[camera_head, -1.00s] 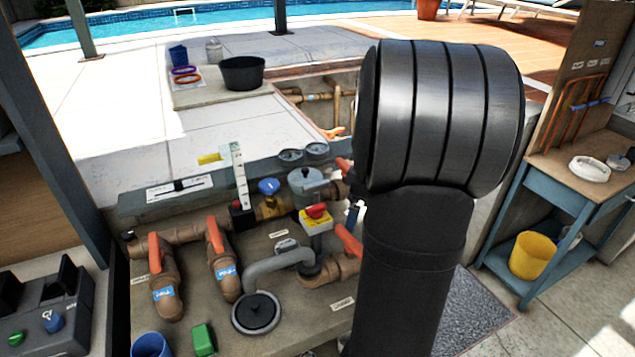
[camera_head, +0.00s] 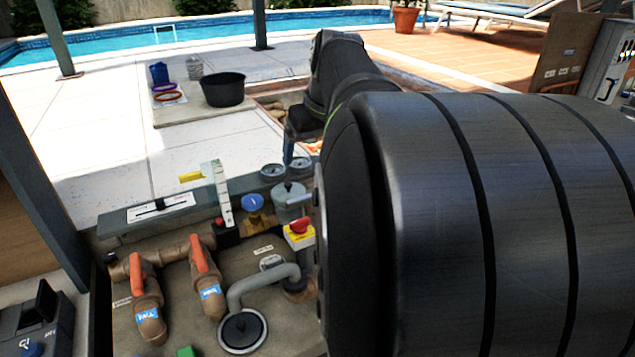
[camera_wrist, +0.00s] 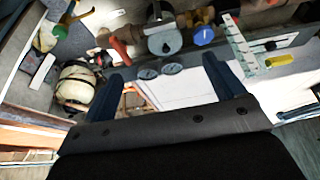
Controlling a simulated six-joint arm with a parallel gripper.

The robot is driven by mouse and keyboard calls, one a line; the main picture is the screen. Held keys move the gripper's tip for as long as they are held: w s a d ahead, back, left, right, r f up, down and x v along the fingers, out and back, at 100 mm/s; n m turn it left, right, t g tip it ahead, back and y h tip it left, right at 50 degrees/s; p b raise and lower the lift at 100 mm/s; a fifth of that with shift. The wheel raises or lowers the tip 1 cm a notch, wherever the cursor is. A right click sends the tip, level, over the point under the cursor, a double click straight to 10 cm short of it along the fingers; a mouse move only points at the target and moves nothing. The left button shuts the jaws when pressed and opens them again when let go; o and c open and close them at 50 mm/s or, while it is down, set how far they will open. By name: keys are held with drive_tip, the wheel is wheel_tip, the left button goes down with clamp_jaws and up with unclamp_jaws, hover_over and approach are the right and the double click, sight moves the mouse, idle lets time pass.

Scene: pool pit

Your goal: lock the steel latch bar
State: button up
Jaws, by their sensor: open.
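A dark bar with a small knob lies across a white plate (camera_head: 160,207) on the grey ledge behind the pipes. It looks like the latch bar, but I cannot be sure or read its position. In the wrist view the plate (camera_wrist: 290,40) and dark bar (camera_wrist: 272,45) are at the upper right, beyond the right finger. My gripper (camera_wrist: 164,68) is open and empty, with its two blue fingers apart. In the head view my arm reaches over the back of the pit, right of the plate, and largely hides the gripper.
An upright white strip (camera_head: 217,190), a blue knob (camera_head: 252,203), a red button (camera_head: 299,226) and two gauges (camera_wrist: 160,71) are close by. Orange-handled valves (camera_head: 140,280) stand in front. A black tub (camera_head: 223,89) sits on the deck behind. My arm hides the right side.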

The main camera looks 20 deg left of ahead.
sight(300, 198)
drive_tip(key=x, duration=1.7)
drive_tip(key=shift+f, duration=0.1)
drive_tip(key=c, duration=1)
